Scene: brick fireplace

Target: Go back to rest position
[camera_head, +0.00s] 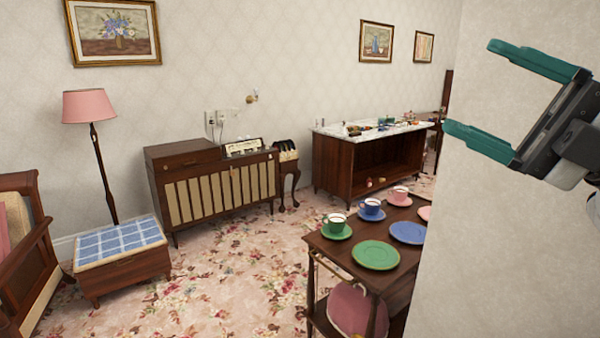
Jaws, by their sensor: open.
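My gripper (468,88) shows at the upper right of the head view. Its two teal fingers are spread wide apart and point to the left, with nothing between them. It appears in front of the plain wall (505,260) on the right. The rest of my arm is mostly cut off by the right edge of the picture.
A wooden tea cart (328,247) with cups, saucers and plates stands at lower right, partly hidden by the wall. A marble-topped counter (335,130), a wooden cabinet (185,157), a tiled ottoman (120,240) and a lamp (90,107) stand beyond. The floral carpet (220,280) is clear.

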